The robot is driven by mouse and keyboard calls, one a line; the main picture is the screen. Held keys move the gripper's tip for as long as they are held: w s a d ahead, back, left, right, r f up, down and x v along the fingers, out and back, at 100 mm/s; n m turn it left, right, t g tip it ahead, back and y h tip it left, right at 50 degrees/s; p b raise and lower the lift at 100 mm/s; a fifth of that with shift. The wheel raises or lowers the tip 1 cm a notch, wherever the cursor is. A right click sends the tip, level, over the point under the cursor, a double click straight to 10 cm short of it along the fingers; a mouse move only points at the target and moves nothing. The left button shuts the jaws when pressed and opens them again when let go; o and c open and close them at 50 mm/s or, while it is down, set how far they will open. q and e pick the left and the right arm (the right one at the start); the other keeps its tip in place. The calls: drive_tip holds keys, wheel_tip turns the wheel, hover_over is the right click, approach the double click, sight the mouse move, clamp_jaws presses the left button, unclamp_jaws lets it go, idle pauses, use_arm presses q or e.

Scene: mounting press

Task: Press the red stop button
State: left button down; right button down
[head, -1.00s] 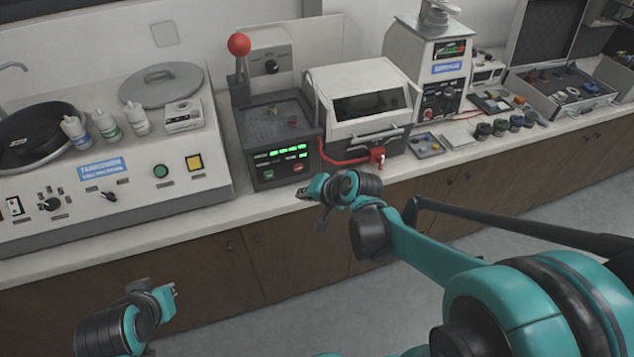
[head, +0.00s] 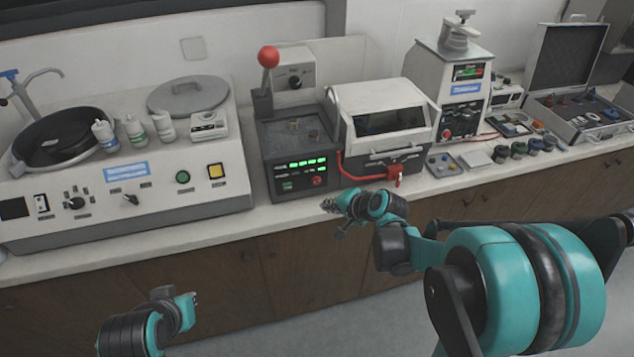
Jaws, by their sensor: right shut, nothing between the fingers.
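The mounting press (head: 292,146) is a dark grey machine with a lever topped by a red ball. Its front panel has green lit displays, a green button (head: 287,186) at lower left and the red stop button (head: 317,181) at lower right. My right gripper (head: 328,206) is shut and empty, in front of the panel, a little below and right of the red button and apart from it. My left gripper (head: 185,303) is low at the left, away from the machines; its finger opening is too small to tell.
A red hose with a red valve (head: 394,175) runs just right of the panel. A polishing machine (head: 120,190) with another green button stands left. A white hooded unit (head: 380,112) stands right. Small trays and jars (head: 519,150) lie further right. The counter's front strip is narrow.

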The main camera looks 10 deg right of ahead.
drive_tip(key=shift+w+a, duration=0.1)
drive_tip(key=shift+w, duration=3.25)
drive_tip(key=shift+w+b, duration=0.3)
drive_tip(key=shift+w, duration=0.1)
drive_tip(key=shift+w, duration=0.4)
drive_tip(key=shift+s, duration=0.85)
drive_tip(key=s, duration=0.5)
